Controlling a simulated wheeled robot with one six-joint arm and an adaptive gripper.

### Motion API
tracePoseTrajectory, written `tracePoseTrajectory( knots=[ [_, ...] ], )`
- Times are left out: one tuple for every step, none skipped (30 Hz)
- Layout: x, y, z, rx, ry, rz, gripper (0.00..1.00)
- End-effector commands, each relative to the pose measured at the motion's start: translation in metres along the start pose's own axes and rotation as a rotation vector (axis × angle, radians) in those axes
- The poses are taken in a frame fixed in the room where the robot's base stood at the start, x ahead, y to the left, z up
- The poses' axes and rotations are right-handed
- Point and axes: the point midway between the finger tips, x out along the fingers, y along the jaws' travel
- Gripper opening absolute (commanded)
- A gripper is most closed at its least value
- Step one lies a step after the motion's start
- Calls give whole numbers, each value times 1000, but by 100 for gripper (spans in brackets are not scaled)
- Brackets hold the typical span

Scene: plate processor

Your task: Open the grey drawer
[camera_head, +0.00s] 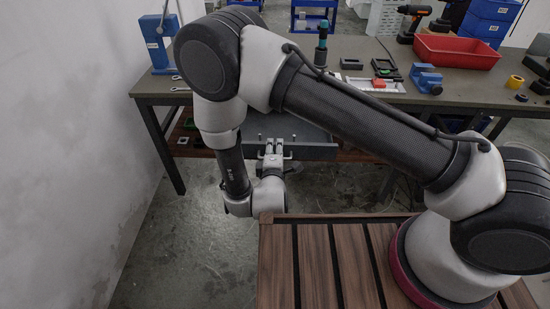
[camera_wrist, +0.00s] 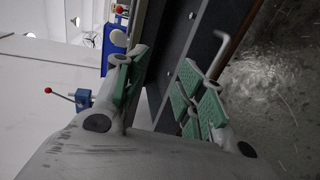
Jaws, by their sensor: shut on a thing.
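The grey drawer (camera_head: 318,152) under the workbench stands pulled out, and part of its inside shows from above. Its dark front also shows in the wrist view (camera_wrist: 206,38). My gripper (camera_head: 273,146) is at the drawer front, shut on the handle, a bent metal bar. An end of the handle (camera_wrist: 223,55) shows beside the right finger in the wrist view. The green-padded fingers are some way apart there, and the exact contact is partly hidden. My arm hides the left part of the drawer in the head view.
The workbench (camera_head: 465,92) carries a red bin (camera_head: 457,51), a blue vise (camera_head: 426,78), a blue press (camera_head: 157,45) and small parts. A white wall (camera_head: 65,130) is at the left. The floor (camera_head: 190,235) in front of the drawer is bare.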

Motion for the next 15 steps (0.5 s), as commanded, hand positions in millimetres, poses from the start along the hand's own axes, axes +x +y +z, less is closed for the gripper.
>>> tracePoseTrajectory(
  knots=[
    [0,0,0,0,1,-1,32],
    [0,-1,0,0,1,-1,32],
    [0,-1,0,0,1,-1,32],
    [0,-1,0,0,1,-2,32],
    [0,-3,1,-4,1,-4,32],
    [0,-10,4,-15,-2,-9,32],
    [0,-18,7,-26,-3,-14,32],
    [1,-27,9,-36,-5,-19,32],
    [3,-41,10,-44,-6,-22,32],
    [5,-51,11,-48,-7,-24,32],
    [7,-60,11,-49,-7,-24,32],
    [9,-71,10,-47,-6,-22,32],
    [12,-77,8,-42,-5,-20,32],
    [14,-82,7,-36,-5,-17,32],
    [18,-86,3,-22,-3,-10,32]
  ],
)
